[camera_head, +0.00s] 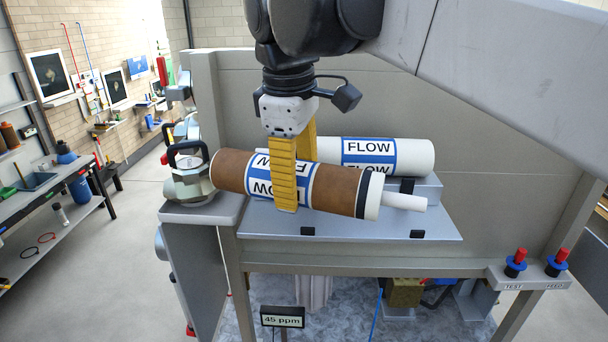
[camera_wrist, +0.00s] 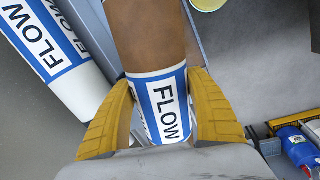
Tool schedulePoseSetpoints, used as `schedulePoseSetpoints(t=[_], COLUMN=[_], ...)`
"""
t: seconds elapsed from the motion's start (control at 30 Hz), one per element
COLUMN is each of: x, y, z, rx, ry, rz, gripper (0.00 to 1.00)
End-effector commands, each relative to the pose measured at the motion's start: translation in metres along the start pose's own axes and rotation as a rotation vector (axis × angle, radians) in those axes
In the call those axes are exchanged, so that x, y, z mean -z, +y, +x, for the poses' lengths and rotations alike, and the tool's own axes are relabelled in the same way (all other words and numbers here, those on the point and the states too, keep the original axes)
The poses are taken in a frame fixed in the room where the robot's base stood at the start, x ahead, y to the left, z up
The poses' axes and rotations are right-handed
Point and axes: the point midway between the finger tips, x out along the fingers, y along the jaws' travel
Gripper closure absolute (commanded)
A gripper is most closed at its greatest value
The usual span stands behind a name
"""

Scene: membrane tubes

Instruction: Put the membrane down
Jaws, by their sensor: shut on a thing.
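The membrane (camera_head: 335,186) is a brown tube with a blue and white FLOW label band, a black ring and a white stub at its right end. My gripper (camera_head: 285,190) has yellow fingers shut around its label band from above. In the wrist view the two fingers (camera_wrist: 160,118) sit on either side of the label, and the membrane (camera_wrist: 150,35) runs up between them. The membrane lies nearly level, tilted slightly down to the right, over the grey shelf (camera_head: 350,225). I cannot tell whether it touches the shelf.
A white FLOW tube (camera_head: 410,155) lies behind the membrane; it also shows in the wrist view (camera_wrist: 55,50). A metal fitting with a black handle (camera_head: 188,170) stands at the left end. Red-topped TEST and FEED knobs (camera_head: 516,262) are at the right. A 45 ppm display (camera_head: 282,317) is below.

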Motion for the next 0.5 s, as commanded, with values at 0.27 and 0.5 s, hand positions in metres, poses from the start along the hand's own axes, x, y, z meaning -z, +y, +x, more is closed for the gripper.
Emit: schedulePoseSetpoints(t=[0.27, 0.5], x=[-0.001, -0.001], y=[-0.005, -0.005], z=[0.029, 0.030], rx=[0.000, 0.000], ry=[0.000, 0.000], rz=[0.000, 0.000], gripper=[0.79, 0.79])
